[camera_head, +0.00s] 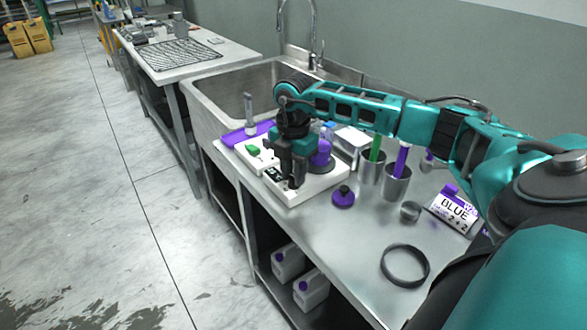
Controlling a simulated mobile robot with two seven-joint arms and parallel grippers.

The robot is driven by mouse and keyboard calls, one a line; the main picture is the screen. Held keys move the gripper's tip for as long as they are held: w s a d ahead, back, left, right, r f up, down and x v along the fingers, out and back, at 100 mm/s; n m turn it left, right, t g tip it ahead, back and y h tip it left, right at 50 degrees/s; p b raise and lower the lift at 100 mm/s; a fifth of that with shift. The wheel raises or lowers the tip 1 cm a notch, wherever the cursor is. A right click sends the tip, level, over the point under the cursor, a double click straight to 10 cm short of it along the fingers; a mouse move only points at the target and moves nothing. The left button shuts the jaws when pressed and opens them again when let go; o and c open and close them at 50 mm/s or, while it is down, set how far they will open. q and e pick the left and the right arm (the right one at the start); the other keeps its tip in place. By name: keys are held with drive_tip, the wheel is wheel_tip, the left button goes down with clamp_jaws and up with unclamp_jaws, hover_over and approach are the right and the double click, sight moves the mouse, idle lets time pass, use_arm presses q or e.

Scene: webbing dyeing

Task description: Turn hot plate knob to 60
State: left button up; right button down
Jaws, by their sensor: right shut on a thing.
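The white hot plate (325,183) sits on the steel table beside the sink, with a small dark display (274,174) on its front face. My right gripper (291,184) points down at the front of the hot plate and is shut on its knob. The fingers hide the knob, so its setting cannot be read. A purple flask (320,157) stands on the hot plate, partly behind the gripper. My left gripper is not in view.
A white device with a green part (253,151) and a purple tray (242,135) lie to the left. Metal cups (397,187) stand to the right, near a purple cap (343,197), a black ring (405,265) and a BLUE label (453,208).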

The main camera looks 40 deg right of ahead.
drive_tip(key=shift+d+r, duration=0.1)
drive_tip(key=shift+d, duration=0.05)
drive_tip(key=c, duration=0.9)
unclamp_jaws()
wheel_tip(320, 180, up, 13)
drive_tip(key=shift+a, duration=0.2)
idle(0.4)
